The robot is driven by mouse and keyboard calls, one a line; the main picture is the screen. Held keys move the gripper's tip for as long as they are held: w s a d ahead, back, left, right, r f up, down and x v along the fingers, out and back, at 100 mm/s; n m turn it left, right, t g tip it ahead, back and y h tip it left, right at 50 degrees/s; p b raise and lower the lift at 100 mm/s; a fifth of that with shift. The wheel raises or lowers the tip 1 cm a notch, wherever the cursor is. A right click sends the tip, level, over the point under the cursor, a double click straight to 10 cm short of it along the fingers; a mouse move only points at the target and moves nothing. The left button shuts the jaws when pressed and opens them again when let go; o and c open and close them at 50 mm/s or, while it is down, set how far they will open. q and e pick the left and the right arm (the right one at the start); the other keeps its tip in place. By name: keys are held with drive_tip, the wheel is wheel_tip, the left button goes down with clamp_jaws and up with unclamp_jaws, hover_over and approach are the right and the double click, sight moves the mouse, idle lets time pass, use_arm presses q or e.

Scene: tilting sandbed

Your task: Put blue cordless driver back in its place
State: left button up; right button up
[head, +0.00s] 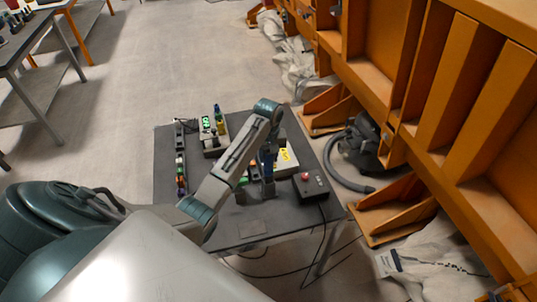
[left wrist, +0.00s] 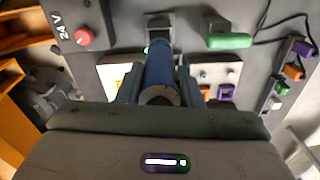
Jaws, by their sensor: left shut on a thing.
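My left gripper (head: 268,188) is over the right half of the dark table (head: 225,222). It is shut on the blue cordless driver (left wrist: 160,70), whose dark blue body stands between the two fingers in the left wrist view. In the head view only a small strip of blue shows beside the arm, and the rest is hidden. I cannot tell whether the driver's lower end touches anything. My right gripper is not in view.
A dark control box with a red button (head: 311,187) stands right of the gripper. Behind is a white box with a yellow label (head: 287,157). A unit with a green display (head: 207,122) and a rack of coloured items (head: 181,160) stand left. Orange framework (head: 400,130) rises at right.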

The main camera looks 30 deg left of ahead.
sight(268, 162)
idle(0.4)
use_arm(q)
drive_tip(key=shift+f, duration=1.75)
drive_tip(key=o, duration=1.6)
drive_tip(key=shift+r, duration=4)
